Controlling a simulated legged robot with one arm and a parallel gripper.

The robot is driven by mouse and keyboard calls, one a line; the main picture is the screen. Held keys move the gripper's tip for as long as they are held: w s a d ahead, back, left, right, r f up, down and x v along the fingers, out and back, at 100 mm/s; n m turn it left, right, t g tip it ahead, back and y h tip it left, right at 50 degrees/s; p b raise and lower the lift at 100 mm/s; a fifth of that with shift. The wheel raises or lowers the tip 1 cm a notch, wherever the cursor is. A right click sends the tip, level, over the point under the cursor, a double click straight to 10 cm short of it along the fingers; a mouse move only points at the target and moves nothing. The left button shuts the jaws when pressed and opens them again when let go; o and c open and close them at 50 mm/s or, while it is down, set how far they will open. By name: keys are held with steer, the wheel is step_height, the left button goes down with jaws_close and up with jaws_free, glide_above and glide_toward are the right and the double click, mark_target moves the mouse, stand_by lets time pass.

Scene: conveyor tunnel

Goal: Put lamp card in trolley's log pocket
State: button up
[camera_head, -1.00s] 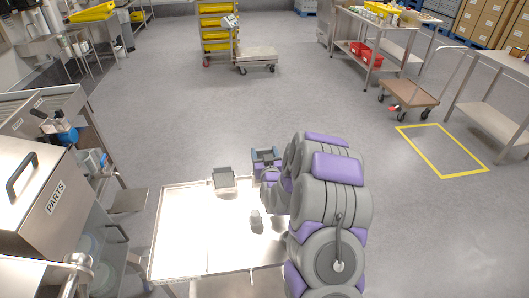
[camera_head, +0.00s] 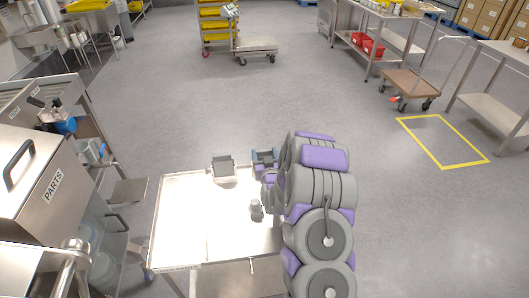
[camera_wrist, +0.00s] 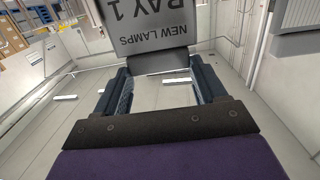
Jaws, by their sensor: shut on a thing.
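My gripper (camera_head: 264,158) is held out beyond the far edge of a steel-topped surface in the head view. In the wrist view its dark fingers (camera_wrist: 162,92) are shut on a grey lamp card (camera_wrist: 148,28) that reads "NEW LAMPS" and "BAY 1", upside down. I cannot tell whether that item is the log pocket.
The steel top (camera_head: 181,223) carries a grey holder (camera_head: 223,168) and a small grey object (camera_head: 256,210). A PARTS box (camera_head: 38,180) stands at the left. A brown cart (camera_head: 411,83) and steel tables (camera_head: 497,93) stand right. The middle floor is open.

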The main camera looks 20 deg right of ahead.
steer(key=o, duration=1.6)
steer(key=shift+p+v, duration=7.55)
steer(key=shift+v, duration=1.1)
steer(key=shift+f, duration=0.1)
